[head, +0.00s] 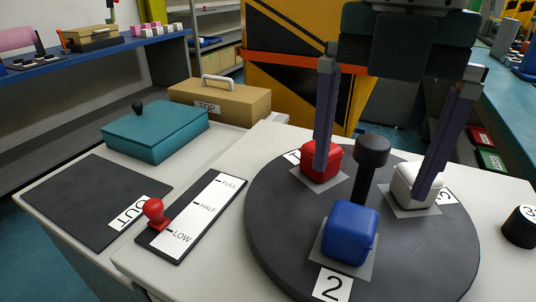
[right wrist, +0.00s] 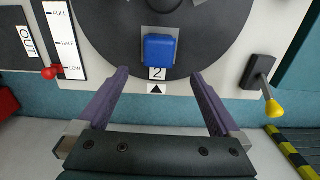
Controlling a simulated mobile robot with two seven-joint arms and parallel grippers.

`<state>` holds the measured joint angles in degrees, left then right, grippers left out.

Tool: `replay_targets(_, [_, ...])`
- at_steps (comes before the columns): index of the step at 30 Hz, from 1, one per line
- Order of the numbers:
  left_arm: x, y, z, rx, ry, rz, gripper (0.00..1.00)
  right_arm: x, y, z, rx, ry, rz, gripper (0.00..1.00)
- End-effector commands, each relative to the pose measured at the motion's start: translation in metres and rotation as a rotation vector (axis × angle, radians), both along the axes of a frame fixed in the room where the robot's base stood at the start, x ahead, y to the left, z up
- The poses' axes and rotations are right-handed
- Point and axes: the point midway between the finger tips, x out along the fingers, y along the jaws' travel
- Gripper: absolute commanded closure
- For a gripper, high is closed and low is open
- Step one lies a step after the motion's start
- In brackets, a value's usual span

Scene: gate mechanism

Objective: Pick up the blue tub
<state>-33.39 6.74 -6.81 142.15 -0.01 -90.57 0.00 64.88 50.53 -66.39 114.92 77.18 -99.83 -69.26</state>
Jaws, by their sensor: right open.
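The blue tub (head: 350,235) sits on a pale square by label 2 on the round dark turntable (head: 270,240). In the right wrist view the blue tub (right wrist: 160,50) lies just beyond the fingertips, centred between them. My right gripper (head: 373,183) is open and empty, its fingers wide apart above the turntable. In the head view its fingers overlap a red tub (head: 315,153) and a white tub (head: 405,185); contact cannot be told. The right gripper (right wrist: 159,73) also shows in the right wrist view. My left gripper is not in view.
A black post (head: 368,165) stands mid-turntable behind the blue tub. Left are a slider panel (head: 205,212) with a red knob at LOW, a dark OUT mat (head: 85,200), a teal box (head: 155,130) and a TOP case (head: 235,105). A yellow-knobbed lever (right wrist: 272,105) is at right.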

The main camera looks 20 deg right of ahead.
Motion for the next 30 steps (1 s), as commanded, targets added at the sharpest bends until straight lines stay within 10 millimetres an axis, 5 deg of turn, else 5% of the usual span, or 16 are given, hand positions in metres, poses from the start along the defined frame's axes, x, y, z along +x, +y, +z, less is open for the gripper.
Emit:
replay_targets(18, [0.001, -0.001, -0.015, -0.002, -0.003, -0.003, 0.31, 0.003, 0.000, -0.084, 0.000, 0.003, -0.001, 0.00])
replay_targets(28, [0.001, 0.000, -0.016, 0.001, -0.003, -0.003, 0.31, 0.003, 0.000, -0.092, 0.001, 0.001, 0.000, 0.00])
replay_targets(30, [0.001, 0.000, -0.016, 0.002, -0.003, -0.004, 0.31, 0.003, 0.000, -0.092, 0.000, 0.000, -0.001, 0.08])
